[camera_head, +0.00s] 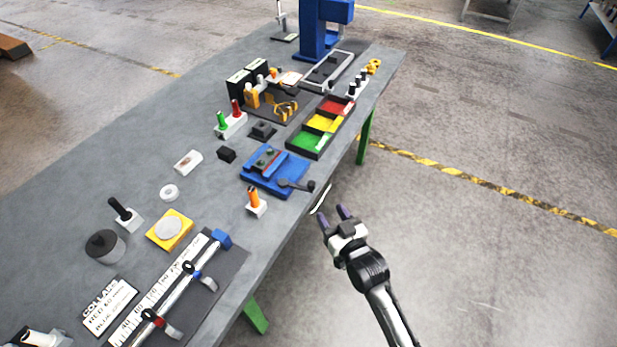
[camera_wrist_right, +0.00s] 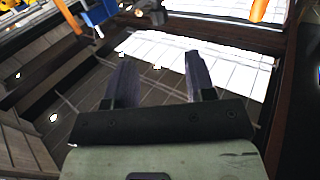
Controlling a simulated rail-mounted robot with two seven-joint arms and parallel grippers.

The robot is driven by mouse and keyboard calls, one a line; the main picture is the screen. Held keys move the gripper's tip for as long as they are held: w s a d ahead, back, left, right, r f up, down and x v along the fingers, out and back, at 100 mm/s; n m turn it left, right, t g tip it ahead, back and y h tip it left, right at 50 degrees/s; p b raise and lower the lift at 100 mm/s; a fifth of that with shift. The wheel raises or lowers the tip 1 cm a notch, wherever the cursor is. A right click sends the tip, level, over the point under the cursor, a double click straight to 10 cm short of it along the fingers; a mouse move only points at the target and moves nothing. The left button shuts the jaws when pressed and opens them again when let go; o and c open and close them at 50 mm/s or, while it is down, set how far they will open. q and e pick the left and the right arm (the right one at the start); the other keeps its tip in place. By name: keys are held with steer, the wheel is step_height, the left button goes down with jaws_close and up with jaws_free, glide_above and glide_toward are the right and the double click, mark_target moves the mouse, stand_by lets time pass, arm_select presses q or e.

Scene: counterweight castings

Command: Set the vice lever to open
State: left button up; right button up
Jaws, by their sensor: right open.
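The blue vice (camera_head: 256,181) sits near the right edge of the grey bench, with red and dark parts on top. Its dark lever (camera_head: 297,186) sticks out from its right side towards the bench edge and ends in a round knob. My right gripper (camera_head: 333,216) is open and empty, beyond the bench edge, below and right of the lever and apart from it. In the right wrist view its two dark fingers (camera_wrist_right: 158,72) stand apart with nothing between them. A blue part (camera_wrist_right: 101,12) at the top left there may be the vice. My left gripper is not in view.
An orange-handled tool in a white block (camera_head: 256,207) stands just below the vice. Red, yellow and green trays (camera_head: 322,123) lie above it. A black block (camera_head: 226,154) is to its left. The floor right of the bench is clear around my right gripper.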

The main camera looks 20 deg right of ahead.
mark_target(313, 186)
steer(key=w, duration=0.4)
steer(key=w+a+b, duration=0.1)
steer(key=w, duration=0.3)
steer(key=w+b, duration=0.1)
steer(key=w, duration=0.3)
steer(key=shift+w+a, duration=0.1)
steer(key=shift+a, duration=0.05)
steer(key=shift+w+a+r, duration=0.1)
steer(key=shift+w, duration=0.6)
steer(key=c, duration=0.6)
jaws_close()
